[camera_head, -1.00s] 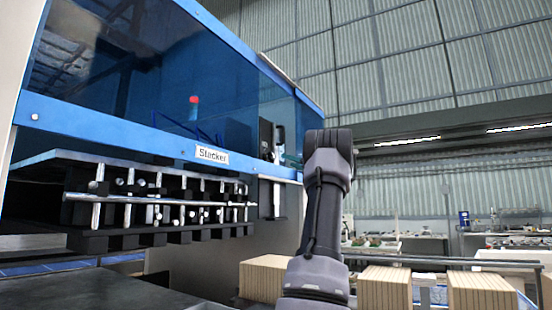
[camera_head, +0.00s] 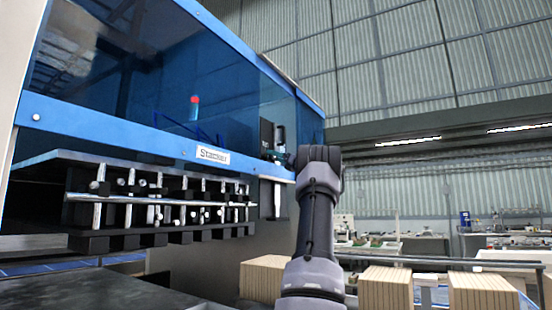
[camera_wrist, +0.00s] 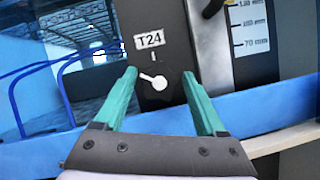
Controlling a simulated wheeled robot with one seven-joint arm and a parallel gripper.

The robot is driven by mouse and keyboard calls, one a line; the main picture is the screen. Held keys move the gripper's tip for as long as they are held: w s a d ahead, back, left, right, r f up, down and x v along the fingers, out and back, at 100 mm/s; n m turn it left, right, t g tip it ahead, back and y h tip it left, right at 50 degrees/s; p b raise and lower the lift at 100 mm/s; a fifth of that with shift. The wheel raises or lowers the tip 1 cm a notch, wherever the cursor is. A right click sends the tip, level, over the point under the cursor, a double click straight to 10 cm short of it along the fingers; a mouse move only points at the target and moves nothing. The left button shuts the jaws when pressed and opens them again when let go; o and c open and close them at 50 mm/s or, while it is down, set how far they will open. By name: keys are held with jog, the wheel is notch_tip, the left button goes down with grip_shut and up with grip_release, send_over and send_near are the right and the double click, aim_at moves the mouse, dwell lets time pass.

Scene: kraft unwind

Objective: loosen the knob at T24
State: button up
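The T24 label (camera_wrist: 149,40) is a white plate on a dark panel in the wrist view. Below it is the knob (camera_wrist: 158,82), a small white round piece with a short arm pointing to the upper left. A short white mark sits between label and knob. My gripper (camera_wrist: 160,78) shows two green fingers, open, one on each side of the knob in the picture. I see no contact, and cannot tell the distance to the panel. In the head view my gripper (camera_head: 276,156) shows partly, small and green, by the dark panel (camera_head: 268,135) right of the Stacker sign.
A white scale plate (camera_wrist: 250,28) with mm markings is right of the panel. A blue frame bar (camera_wrist: 270,105) crosses behind the fingers. The blue-framed Stacker machine (camera_head: 211,155) fills the left of the head view; cardboard stacks (camera_head: 385,288) stand low on the right.

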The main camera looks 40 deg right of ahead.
jog(key=c, duration=0.9)
jog(key=shift+n+y, duration=0.4)
jog(key=shift+n, duration=0.1)
jog(key=shift+n+g+y, duration=0.5)
jog(key=shift+n+y, duration=0.4)
jog(key=shift+n, duration=1.15)
jog(key=shift+n+g+y, duration=0.5)
jog(key=shift+n+y, duration=0.4)
jog(key=shift+n, duration=1.1)
jog(key=shift+n+g+y, duration=0.5)
jog(key=shift+n+y, duration=0.4)
jog(key=shift+n, duration=1.15)
jog(key=o, duration=1.4)
jog(key=shift+w, duration=0.1)
jog(key=shift+d, duration=0.1)
